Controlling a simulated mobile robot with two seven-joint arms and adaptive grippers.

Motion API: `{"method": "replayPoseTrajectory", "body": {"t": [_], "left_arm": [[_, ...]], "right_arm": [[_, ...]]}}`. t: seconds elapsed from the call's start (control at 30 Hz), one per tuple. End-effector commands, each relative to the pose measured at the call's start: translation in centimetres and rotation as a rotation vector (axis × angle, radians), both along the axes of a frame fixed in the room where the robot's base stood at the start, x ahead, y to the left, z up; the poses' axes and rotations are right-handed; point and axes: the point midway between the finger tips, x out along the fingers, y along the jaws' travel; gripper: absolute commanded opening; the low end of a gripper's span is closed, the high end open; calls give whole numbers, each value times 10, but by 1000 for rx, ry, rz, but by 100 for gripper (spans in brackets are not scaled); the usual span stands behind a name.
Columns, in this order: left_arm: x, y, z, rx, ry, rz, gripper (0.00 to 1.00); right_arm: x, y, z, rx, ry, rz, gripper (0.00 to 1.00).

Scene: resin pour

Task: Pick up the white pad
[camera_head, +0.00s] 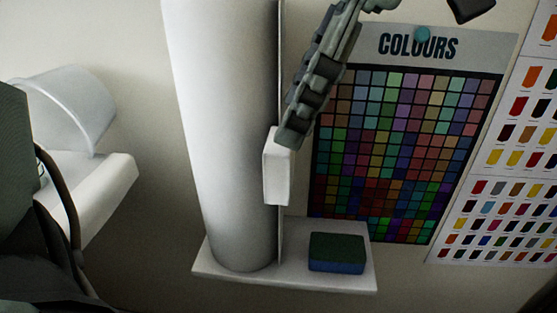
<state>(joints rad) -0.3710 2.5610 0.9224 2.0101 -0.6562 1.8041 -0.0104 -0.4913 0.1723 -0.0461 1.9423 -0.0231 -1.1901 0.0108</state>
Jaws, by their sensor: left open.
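The white pad (277,178) is a small white upright block in the head view, just right of the tall white cylinder, and its lower end appears above the shelf surface. My left gripper (292,138) reaches down from the top, with a grey ridged finger whose tip overlaps the pad's upper right corner. I cannot tell whether the tip touches the pad. The gripper is open, and its other finger cannot be made out clearly. I do not see my right gripper.
A white shelf (215,272) carries the tall white cylinder (225,130) and a green and blue block (337,252). A colour chart (400,150) and a swatch sheet (500,205) hang behind. A translucent container (75,100) stands on a white ledge (100,190) at left.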

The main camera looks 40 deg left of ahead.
Motion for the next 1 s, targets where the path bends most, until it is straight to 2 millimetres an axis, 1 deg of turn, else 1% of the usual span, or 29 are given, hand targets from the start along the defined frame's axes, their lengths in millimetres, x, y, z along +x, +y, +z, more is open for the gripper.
{"method": "replayPoseTrajectory", "body": {"t": [0.03,0.13,0.2,0.3,0.4,0.6,0.8,1.0], "left_arm": [[-1,2,-6,0,1,0,64],[-2,5,-21,1,3,1,64],[-3,8,-31,0,1,0,64],[-5,11,-42,0,0,1,64],[-6,13,-46,-2,1,1,64],[-5,13,-47,-3,1,1,64],[-5,12,-47,-3,1,1,40],[-5,12,-47,-3,1,1,39]], "right_arm": [[1,-1,4,-1,-5,0,40],[2,-2,5,-2,-6,0,40],[1,-2,3,-2,-5,0,40],[0,-2,-1,-2,-1,0,40],[-2,-2,-3,-1,3,-1,40],[-3,-1,-5,0,8,1,40],[-2,0,-5,0,7,2,40],[0,1,-3,1,1,3,40]]}}
